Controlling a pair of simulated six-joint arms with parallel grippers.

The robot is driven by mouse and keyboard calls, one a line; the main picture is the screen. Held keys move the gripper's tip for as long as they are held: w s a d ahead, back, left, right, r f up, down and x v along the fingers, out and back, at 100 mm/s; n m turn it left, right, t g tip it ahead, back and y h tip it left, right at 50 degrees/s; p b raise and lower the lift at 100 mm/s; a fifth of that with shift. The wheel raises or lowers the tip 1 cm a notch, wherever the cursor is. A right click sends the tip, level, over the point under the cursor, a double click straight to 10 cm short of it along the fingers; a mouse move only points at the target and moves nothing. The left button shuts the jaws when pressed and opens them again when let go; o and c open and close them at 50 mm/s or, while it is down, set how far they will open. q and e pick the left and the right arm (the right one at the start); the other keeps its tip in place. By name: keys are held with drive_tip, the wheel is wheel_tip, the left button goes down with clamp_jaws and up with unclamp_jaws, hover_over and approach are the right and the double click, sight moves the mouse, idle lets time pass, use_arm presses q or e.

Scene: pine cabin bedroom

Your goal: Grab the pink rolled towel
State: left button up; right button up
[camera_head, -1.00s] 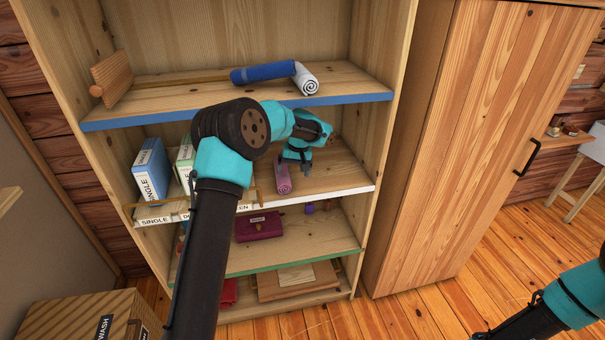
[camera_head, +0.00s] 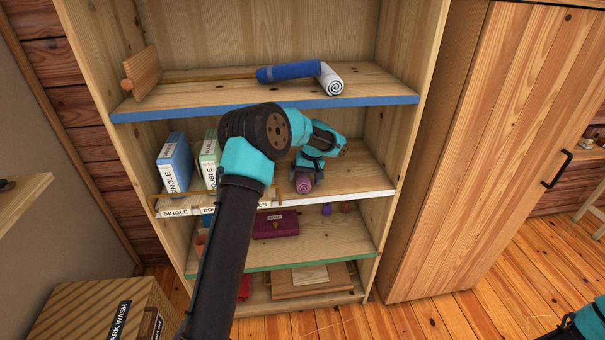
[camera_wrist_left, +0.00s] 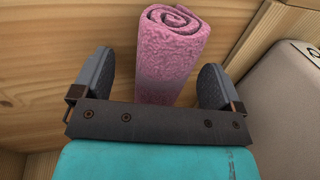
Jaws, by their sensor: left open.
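The pink rolled towel (camera_head: 303,184) lies on the middle shelf, the one with the white front edge, near its right part. In the left wrist view the towel (camera_wrist_left: 168,62) shows its spiral end and lies between the two fingers. My left gripper (camera_head: 309,174) is open, with one finger on each side of the towel. A gap shows at the left finger and a smaller one at the right finger (camera_wrist_left: 214,88). The towel's lower end is hidden behind the gripper's dark bar. My right arm shows only at the lower right corner, and its gripper is out of view.
A maroon case (camera_head: 276,224) lies below. A pale rounded object (camera_wrist_left: 285,108) is right of the gripper.

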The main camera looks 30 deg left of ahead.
use_arm(q)
drive_tip(key=shift+f, duration=0.25)
idle(0.3)
drive_tip(key=c, duration=1)
drive_tip(key=shift+r, duration=0.1)
drive_tip(key=shift+a+v, duration=0.15)
drive_tip(key=shift+v, duration=0.65)
drive_tip(key=shift+a+v, duration=0.15)
drive_tip(key=shift+v, duration=0.65)
drive_tip(key=s+d, duration=0.2)
drive_tip(key=s, duration=0.2)
drive_tip(key=s+d+r, duration=0.1)
drive_tip(key=s+d, duration=0.2)
drive_tip(key=s, duration=0.2)
drive_tip(key=s+d, duration=0.3)
drive_tip(key=s, duration=0.2)
drive_tip(key=shift+s+d+r, duration=0.1)
drive_tip(key=shift+r, duration=0.3)
